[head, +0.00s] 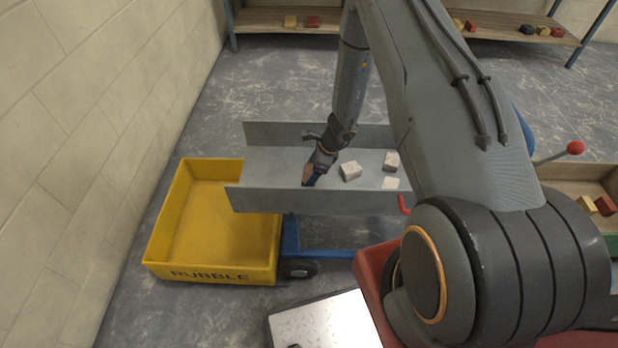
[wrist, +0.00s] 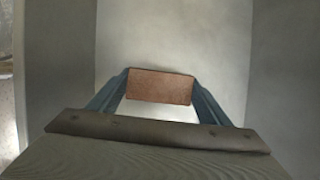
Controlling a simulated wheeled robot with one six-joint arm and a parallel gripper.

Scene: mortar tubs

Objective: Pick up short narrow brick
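A reddish-brown brick (wrist: 161,87) sits between the two fingers of my gripper (wrist: 160,88) in the wrist view. The fingers touch or nearly touch its left and right ends. In the head view my gripper (head: 314,176) reaches down into a grey metal trough (head: 270,165), near its left end. Only a small brown part of the brick (head: 307,174) shows there beside the fingers. Whether the brick rests on the trough floor cannot be told. Several pale bricks lie in the trough to the right, one of them at the middle (head: 350,171).
A yellow tub (head: 215,272) marked RUBBLE stands below the trough's left end, by the block wall (head: 70,120). Shelves (head: 500,25) with coloured bricks stand at the back. A tray with bricks (head: 570,185) is at the right. The trough floor left of my gripper is clear.

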